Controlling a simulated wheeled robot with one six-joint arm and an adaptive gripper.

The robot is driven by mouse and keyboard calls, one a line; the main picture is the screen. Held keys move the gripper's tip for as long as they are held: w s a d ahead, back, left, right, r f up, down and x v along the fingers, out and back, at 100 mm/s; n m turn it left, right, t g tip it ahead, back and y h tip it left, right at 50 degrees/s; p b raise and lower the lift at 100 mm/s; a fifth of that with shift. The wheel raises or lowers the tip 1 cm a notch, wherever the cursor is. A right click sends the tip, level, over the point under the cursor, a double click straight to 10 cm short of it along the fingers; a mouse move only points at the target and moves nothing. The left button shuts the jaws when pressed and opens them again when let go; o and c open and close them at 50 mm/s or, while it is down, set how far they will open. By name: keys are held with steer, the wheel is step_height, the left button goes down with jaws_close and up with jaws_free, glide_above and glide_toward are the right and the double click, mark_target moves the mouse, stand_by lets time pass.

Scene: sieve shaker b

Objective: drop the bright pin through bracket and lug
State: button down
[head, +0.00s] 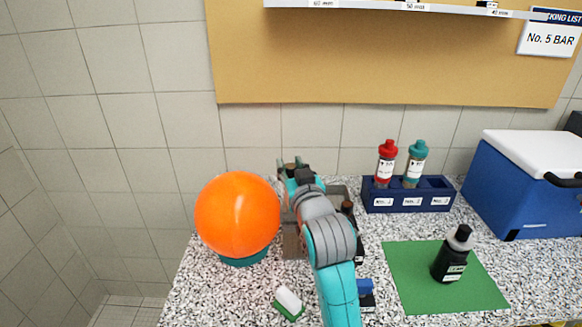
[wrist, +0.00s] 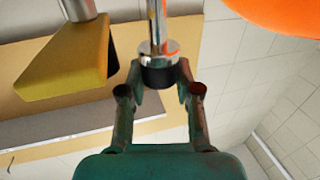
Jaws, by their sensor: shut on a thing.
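In the wrist view, a bright chrome pin (wrist: 158,25) with a black collar or head (wrist: 158,74) stands between my fingertips. My gripper (wrist: 160,82) is shut on it at the black part, and the shiny shaft runs off the top edge. To the left is a yellow angled piece (wrist: 62,70) with a metal rod (wrist: 77,8) at its top; it stands apart from the pin. I cannot tell whether it is the bracket or lug. In the head view my gripper (head: 291,164) is over the back of the counter, and my arm hides the pin and most of the fixture.
A large orange ball (head: 237,217) on a teal base stands close left of my arm. Right are a blue rack (head: 408,195) with red and teal bottles, a green mat (head: 415,262) with a black bottle (head: 453,256), and a blue cooler (head: 520,190).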

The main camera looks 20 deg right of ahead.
steer(key=shift+f, duration=0.9)
steer(key=c, duration=0.7)
jaws_free()
steer(key=shift+f, duration=0.1)
steer(key=shift+f, duration=0.1)
steer(key=shift+s+f, duration=0.15)
steer(key=s, duration=1.1)
steer(key=shift+s+a+r, duration=0.4)
